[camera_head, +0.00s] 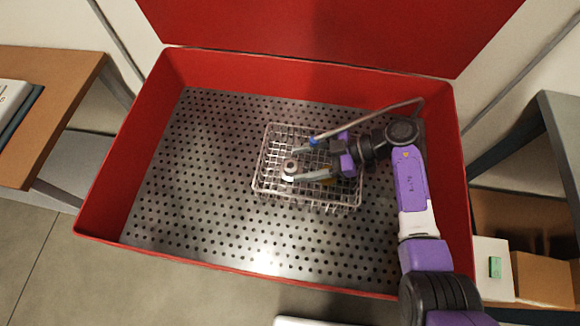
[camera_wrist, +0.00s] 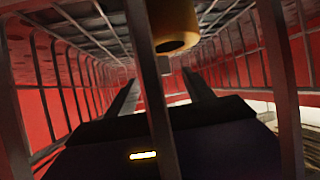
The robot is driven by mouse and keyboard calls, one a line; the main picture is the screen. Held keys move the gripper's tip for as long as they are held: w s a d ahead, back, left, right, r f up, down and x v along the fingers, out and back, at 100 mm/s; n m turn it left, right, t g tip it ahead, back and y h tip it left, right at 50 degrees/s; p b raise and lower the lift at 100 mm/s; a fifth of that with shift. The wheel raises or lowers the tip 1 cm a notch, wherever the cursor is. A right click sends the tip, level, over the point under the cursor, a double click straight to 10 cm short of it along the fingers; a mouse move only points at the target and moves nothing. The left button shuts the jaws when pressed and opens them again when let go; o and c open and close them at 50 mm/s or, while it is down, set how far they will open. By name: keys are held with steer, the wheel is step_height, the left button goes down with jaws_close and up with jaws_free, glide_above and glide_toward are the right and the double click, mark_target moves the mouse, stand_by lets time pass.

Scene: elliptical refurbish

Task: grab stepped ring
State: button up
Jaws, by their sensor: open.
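A small silver-grey round piece (camera_head: 289,168), which looks like the stepped ring, sits in a wire basket (camera_head: 262,178). My gripper (camera_head: 293,163) is open, with one finger on each side of this piece; I cannot tell whether either touches it. In the wrist view my two fingers (camera_wrist: 162,88) reach away from the camera. A small grey shape (camera_wrist: 165,65) shows between them, probably the same piece. A yellow-orange hollow part (camera_wrist: 177,28) is nearer the camera. It shows partly hidden under my gripper in the head view (camera_head: 328,180).
The basket stands on the perforated metal floor (camera_head: 190,185) of a red tub (camera_head: 120,150). Basket wires (camera_wrist: 150,80) cross close in front of the wrist camera. The floor left of the basket is clear. A brown table (camera_head: 60,75) stands outside on the left.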

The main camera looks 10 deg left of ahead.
steer(key=shift+s+a+f, duration=0.1)
steer(key=shift+a+f, duration=0.25)
steer(key=shift+a, duration=0.25)
jaws_close()
steer(key=shift+r, duration=0.15)
